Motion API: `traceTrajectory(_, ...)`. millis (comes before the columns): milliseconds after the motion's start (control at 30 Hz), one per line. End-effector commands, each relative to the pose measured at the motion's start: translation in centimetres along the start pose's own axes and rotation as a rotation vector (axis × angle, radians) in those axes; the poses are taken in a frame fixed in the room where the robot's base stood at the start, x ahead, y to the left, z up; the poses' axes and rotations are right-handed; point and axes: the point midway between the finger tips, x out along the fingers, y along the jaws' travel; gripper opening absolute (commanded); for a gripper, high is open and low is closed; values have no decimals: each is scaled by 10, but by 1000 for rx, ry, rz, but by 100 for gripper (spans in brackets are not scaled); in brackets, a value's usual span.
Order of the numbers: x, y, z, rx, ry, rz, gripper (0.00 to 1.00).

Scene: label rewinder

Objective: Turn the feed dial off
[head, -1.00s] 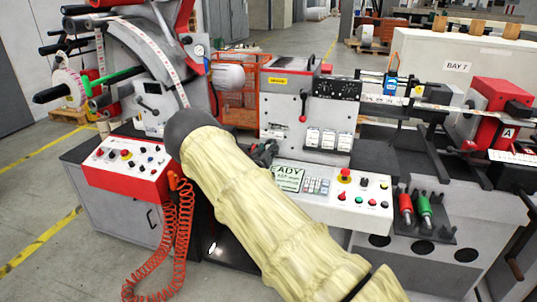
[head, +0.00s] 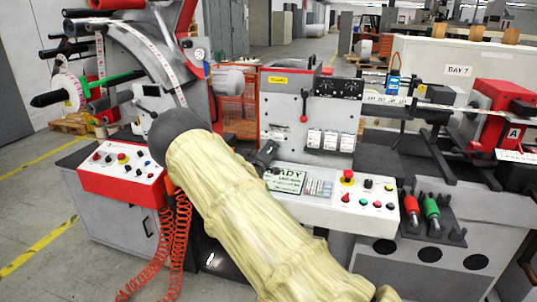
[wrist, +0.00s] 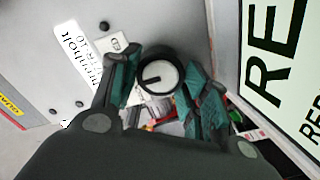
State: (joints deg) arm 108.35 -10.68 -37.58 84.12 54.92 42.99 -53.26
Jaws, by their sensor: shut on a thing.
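The feed dial (wrist: 158,77) is a round black knob with a pale grey face and a dark pointer mark, seen in the wrist view. A small white plate (wrist: 112,43) with letters ending in "ED" is beside it. My gripper (wrist: 160,86) has its two teal-padded fingers on either side of the dial and is shut on it. In the head view my gripper (head: 262,158) is at the machine's front, left of the display, partly behind my pale-sleeved arm. The dial is hidden there.
A display (head: 286,181) and keypad (head: 319,188) are just right of my gripper. A red-fronted button panel (head: 122,172) is on the left, with coiled orange hoses (head: 176,235) beside it. Red and green tools (head: 431,213) sit in a rack on the right.

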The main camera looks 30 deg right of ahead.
Motion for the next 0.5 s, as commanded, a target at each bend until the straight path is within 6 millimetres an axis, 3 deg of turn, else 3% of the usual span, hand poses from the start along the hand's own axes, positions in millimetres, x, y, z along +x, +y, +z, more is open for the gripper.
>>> traceTrajectory(367,0,-1,2,-5,-2,-1,21)
traceTrajectory(400,0,-1,2,-5,-2,-1,47)
traceTrajectory(500,0,0,1,-5,-2,-1,65)
